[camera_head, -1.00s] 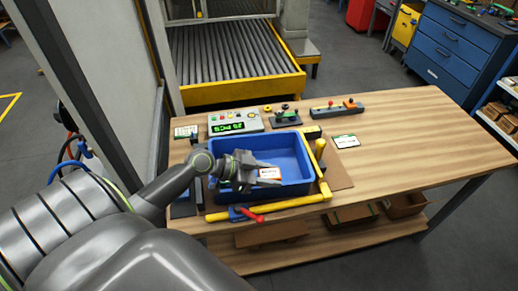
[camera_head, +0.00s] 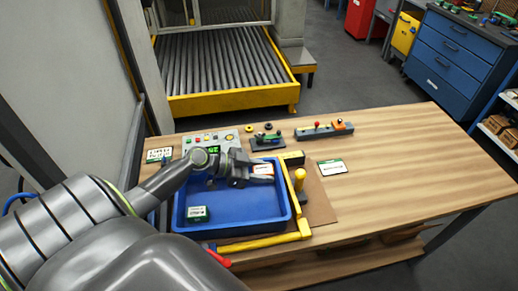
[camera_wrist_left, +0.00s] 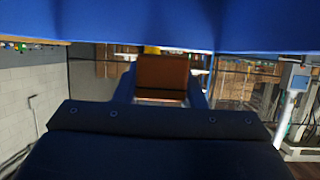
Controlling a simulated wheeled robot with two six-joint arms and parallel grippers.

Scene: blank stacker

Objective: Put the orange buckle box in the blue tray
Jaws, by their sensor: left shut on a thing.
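The orange buckle box (camera_head: 262,171), with a white label on top, is between the fingers of my left gripper (camera_head: 250,174). The gripper is shut on it. In the left wrist view the orange box (camera_wrist_left: 162,75) shows between the two dark fingers. The blue tray (camera_head: 245,222) lies on the table below, and the box appears over its back right part. How high the box is above the tray floor is hard to tell. Blue fills the top of the left wrist view, likely the tray (camera_wrist_left: 260,25). My right gripper is not in view.
A control panel (camera_head: 222,138) and small fixtures stand behind. The table's right side (camera_head: 420,165) is clear.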

